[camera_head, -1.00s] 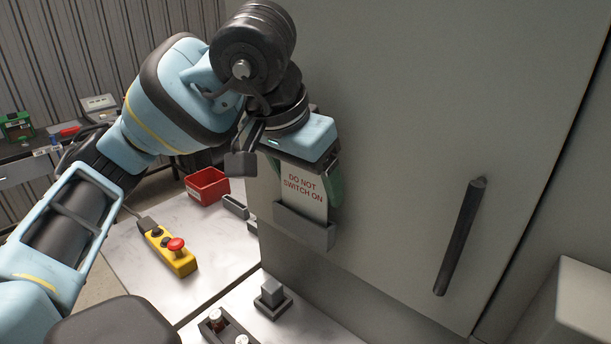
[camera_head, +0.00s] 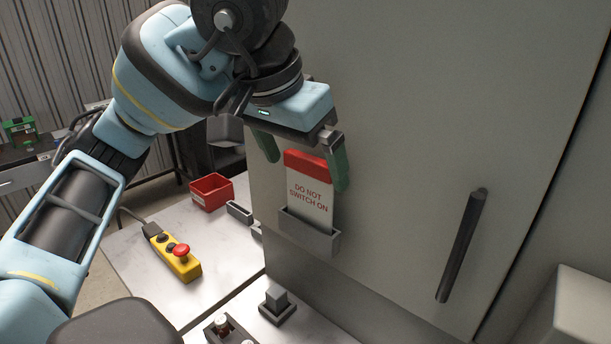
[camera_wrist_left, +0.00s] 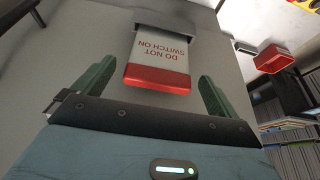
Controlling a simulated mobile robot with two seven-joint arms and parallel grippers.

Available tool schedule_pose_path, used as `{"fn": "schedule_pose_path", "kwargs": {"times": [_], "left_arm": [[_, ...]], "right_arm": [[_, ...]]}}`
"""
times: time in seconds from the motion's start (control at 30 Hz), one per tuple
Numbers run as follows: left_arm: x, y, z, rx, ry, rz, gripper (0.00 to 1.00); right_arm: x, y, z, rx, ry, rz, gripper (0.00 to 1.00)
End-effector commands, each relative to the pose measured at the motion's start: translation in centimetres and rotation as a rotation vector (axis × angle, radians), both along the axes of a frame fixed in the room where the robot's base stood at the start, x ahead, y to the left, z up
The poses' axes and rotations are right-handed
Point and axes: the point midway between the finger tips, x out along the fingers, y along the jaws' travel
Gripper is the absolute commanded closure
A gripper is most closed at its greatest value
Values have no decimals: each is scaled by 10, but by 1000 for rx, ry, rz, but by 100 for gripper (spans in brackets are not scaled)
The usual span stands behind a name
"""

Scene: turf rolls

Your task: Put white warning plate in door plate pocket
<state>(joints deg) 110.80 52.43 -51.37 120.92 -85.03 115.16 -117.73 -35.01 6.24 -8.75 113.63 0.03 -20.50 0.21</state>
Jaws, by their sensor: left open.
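The white warning plate (camera_head: 309,193) has a red top band and the words "DO NOT SWITCH ON". It stands upright with its lower end inside the grey door plate pocket (camera_head: 310,236) on the cabinet door. My left gripper (camera_head: 308,174) is open, its green fingers apart near the plate's red top and not holding it. In the left wrist view the plate (camera_wrist_left: 160,50) lies between and beyond the open fingers (camera_wrist_left: 154,88), with its far end in the pocket (camera_wrist_left: 168,20). My right gripper is not in view.
The grey cabinet door (camera_head: 400,130) has a dark vertical handle (camera_head: 461,245) at right. A red bin (camera_head: 211,191) and a yellow control box with a red button (camera_head: 174,255) are on the light table (camera_head: 225,262). A small grey block in a holder (camera_head: 277,303) stands below the pocket.

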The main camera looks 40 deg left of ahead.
Motion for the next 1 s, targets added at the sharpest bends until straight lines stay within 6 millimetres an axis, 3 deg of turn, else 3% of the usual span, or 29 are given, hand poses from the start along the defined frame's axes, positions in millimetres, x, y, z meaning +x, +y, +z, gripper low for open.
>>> {"fn": "schedule_pose_path", "kwargs": {"times": [0.03, 0.1, 0.33, 1.0], "left_arm": [[-6, 1, 17, 0, -14, 2, 2], [-11, 1, 29, 1, -13, 1, 2], [-22, 2, 54, 0, -6, 0, 2], [-24, 2, 57, 0, 0, -1, 2]], "right_arm": [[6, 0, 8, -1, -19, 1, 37], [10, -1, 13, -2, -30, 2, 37], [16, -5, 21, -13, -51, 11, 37], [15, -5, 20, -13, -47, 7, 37]]}}
